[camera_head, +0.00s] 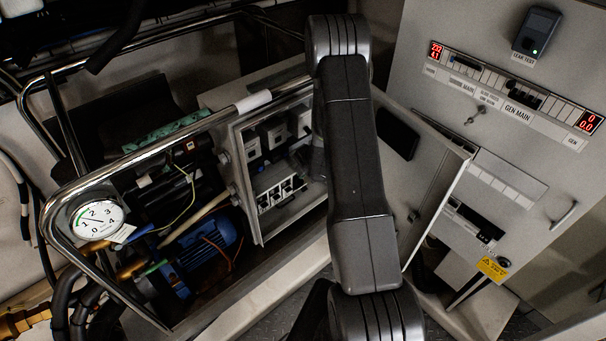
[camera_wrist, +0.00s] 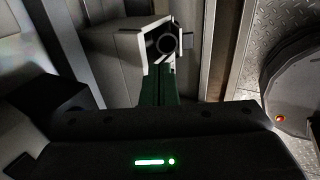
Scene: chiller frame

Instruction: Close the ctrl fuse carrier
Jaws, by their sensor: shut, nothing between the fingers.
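Just beyond the fingertips is a pale part with a dark round opening (camera_wrist: 164,42), possibly the carrier. I cannot tell whether they touch.
The box's door (camera_head: 425,185) stands open to the right of my arm. A chrome tube rail (camera_head: 180,130) runs across the box's left side, near a pressure gauge (camera_head: 97,219) and a blue motor (camera_head: 205,250). A grey panel with displays (camera_head: 510,110) stands at the right.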

